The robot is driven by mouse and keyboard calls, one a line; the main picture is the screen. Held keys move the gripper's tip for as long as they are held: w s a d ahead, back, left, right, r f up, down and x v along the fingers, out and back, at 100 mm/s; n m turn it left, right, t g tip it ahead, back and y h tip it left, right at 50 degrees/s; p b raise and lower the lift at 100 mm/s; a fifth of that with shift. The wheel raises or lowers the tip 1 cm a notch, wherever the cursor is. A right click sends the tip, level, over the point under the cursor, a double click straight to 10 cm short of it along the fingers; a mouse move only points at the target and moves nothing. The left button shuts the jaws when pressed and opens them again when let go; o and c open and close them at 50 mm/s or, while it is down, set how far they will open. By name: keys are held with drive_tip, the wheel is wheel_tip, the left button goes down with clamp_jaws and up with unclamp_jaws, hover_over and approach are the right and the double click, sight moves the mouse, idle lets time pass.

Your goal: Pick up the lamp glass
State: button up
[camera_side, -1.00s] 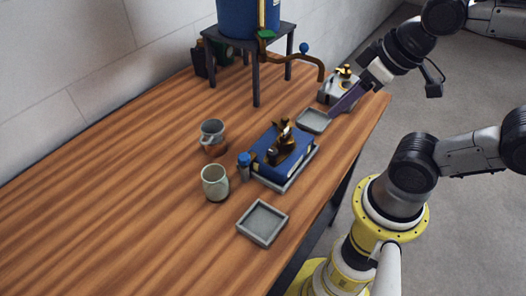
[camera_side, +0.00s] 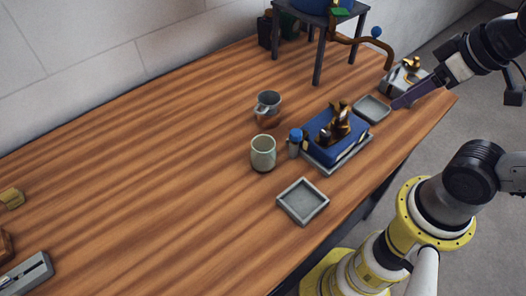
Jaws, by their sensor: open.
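I cannot make out a lamp glass for sure in the side view. My gripper (camera_side: 397,103), with long dark purple fingers, is at the right, its tips beside the right edge of a small empty grey tray (camera_side: 372,108). Nothing shows between the fingers, though their gap is hard to see from this side.
A blue book (camera_side: 325,142) bearing a brass piece (camera_side: 339,121) lies on a grey tray, with a blue-capped bottle (camera_side: 295,143) beside it. Another empty tray (camera_side: 302,202) is nearer. A dark stand (camera_side: 318,55) and grey box (camera_side: 400,80) are behind. The table's left-centre is clear.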

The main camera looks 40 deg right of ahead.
drive_tip(key=o, duration=0.5)
drive_tip(key=w+r+n, duration=0.3)
drive_tip(key=r, duration=0.1)
drive_tip(key=n+g, duration=0.6)
drive_tip(key=n, duration=0.4)
hover_over(263, 155)
drive_tip(key=w+d, duration=0.2)
wheel_tip(263, 155, down, 10)
wheel_tip(263, 155, down, 8)
drive_tip(key=shift+a+r, duration=0.1)
drive_tip(key=shift+a, duration=0.05)
drive_tip(key=shift+f, duration=2.95)
